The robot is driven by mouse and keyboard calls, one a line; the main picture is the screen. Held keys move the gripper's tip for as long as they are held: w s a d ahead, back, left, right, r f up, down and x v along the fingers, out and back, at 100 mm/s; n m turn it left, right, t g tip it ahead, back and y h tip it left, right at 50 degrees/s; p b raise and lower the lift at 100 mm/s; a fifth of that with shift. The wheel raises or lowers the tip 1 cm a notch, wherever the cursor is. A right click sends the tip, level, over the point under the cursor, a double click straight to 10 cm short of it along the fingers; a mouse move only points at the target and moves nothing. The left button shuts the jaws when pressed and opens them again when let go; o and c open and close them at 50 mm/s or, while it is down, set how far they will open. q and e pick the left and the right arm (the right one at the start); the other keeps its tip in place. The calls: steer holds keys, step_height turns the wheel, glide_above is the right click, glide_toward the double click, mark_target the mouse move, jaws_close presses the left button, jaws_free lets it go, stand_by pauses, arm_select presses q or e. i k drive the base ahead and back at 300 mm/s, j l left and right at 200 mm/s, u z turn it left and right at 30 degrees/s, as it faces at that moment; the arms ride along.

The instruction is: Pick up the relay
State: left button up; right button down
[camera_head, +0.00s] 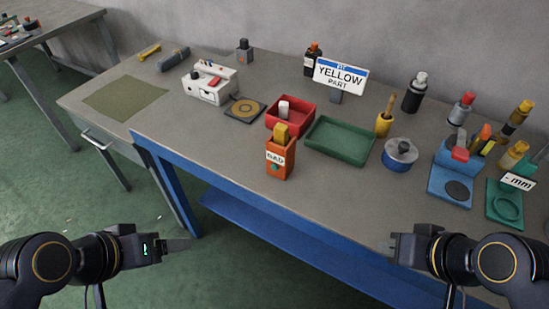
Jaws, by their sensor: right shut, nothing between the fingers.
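I cannot tell for sure which thing is the relay. A small grey block with a dark top (244,52) stands at the back of the bench. A small whitish piece (283,108) stands in the red tray (291,126). My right gripper (394,244) is shut and empty near the front edge of the bench, well apart from these things. My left gripper (180,244) is at the lower left, off the front of the bench. Its fingers look dark and edge-on, so its opening does not show, and nothing is visible in it.
An orange box marked BAD (280,169) holds a yellow piece. A green tray (340,139) looks empty. A YELLOW PART sign (340,77), bottles, a blue round tin (398,161) and blue and green stands (452,186) crowd the right. The bench front (300,190) is clear.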

mark_target(280, 130)
steer(key=z, duration=0.3)
steer(key=i+j+z, duration=0.15)
steer(key=j+z, duration=0.25)
steer(key=j, duration=0.35)
steer(key=j+z, duration=0.4)
steer(key=j, duration=1.65)
